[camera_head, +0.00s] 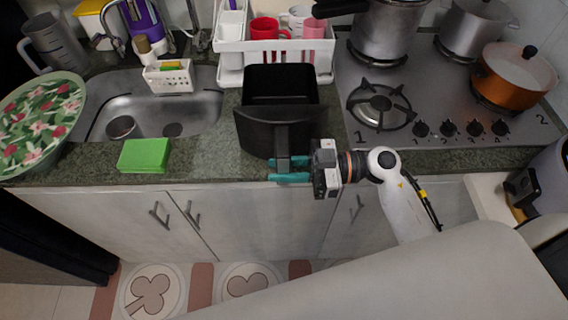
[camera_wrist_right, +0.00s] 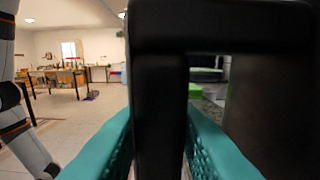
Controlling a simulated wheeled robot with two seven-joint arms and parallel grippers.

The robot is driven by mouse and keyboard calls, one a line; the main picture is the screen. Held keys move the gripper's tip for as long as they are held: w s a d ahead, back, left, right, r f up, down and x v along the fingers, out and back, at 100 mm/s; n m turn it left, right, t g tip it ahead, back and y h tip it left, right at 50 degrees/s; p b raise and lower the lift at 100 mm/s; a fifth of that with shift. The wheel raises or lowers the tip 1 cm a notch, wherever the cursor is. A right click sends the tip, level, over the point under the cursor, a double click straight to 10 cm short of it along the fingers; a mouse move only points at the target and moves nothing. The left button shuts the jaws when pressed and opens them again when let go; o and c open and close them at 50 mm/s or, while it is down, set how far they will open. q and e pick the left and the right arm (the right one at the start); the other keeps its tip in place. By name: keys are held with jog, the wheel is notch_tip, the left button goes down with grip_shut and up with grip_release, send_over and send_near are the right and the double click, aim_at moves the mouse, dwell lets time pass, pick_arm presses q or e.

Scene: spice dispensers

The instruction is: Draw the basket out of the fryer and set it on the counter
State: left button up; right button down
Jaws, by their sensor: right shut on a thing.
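The black fryer basket (camera_head: 262,122) is on the green stone counter (camera_head: 205,157), between the sink and the stove, with its open top up and its handle towards me. My right gripper (camera_head: 288,170) is shut on the basket's handle at the counter's front edge. In the right wrist view the teal fingers (camera_wrist_right: 160,145) lie on both sides of the black handle (camera_wrist_right: 158,100). Whether the basket's underside rests fully on the counter cannot be told. A dark appliance that may be the fryer (camera_head: 547,185) is partly visible at the right edge. My left gripper is not in view.
A white dish rack (camera_head: 232,75) with cups stands just behind the basket. A gas stove (camera_head: 400,128) with pots is to the right. A green sponge (camera_head: 145,155), the sink (camera_head: 190,112) and a floral bowl (camera_head: 40,120) are to the left. Counter between sponge and basket is clear.

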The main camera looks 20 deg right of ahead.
jog(key=c, duration=1.1)
grip_release()
jog(key=shift+f, duration=0.1)
jog(key=shift+d, duration=0.1)
jog(key=shift+b+v, duration=1.1)
jog(key=shift+v, duration=4.85)
